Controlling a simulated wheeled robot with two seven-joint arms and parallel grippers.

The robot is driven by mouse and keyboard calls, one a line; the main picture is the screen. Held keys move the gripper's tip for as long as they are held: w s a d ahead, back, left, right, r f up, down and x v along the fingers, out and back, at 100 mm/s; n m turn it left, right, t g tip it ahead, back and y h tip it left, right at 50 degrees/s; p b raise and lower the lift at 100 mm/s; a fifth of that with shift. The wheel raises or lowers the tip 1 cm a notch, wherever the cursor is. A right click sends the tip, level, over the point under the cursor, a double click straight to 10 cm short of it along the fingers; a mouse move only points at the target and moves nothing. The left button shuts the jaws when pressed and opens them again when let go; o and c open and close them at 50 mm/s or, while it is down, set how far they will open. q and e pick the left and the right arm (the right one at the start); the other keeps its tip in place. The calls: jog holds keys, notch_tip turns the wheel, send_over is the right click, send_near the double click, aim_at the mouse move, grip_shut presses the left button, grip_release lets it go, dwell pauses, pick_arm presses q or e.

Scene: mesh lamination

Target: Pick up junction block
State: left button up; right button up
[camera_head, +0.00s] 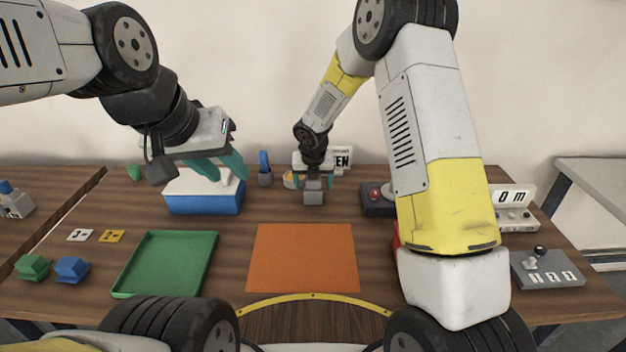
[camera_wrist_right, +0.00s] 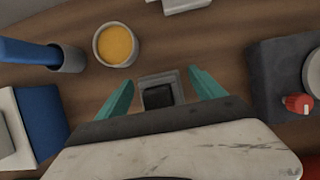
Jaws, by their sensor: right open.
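The junction block, a small grey block with a dark square opening in its top, stands at the back middle of the table. It shows in the head view (camera_head: 313,198) and between my fingers in the right wrist view (camera_wrist_right: 174,79). My right gripper (camera_head: 313,184) is open, with its teal fingers on either side of the block and a gap visible to each in the right wrist view (camera_wrist_right: 158,92). My left gripper (camera_head: 222,170) is open over the white-topped blue box (camera_head: 203,201); whether it touches the box is unclear.
A blue-handled tool in a grey cup (camera_head: 265,178) and an orange-filled bowl (camera_wrist_right: 115,45) stand left of the block. An orange mat (camera_head: 303,257) and green tray (camera_head: 167,263) lie in front. Part of the table is hidden by my right arm.

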grip_shut()
dwell(0.3)
jog(key=shift+r, duration=0.1)
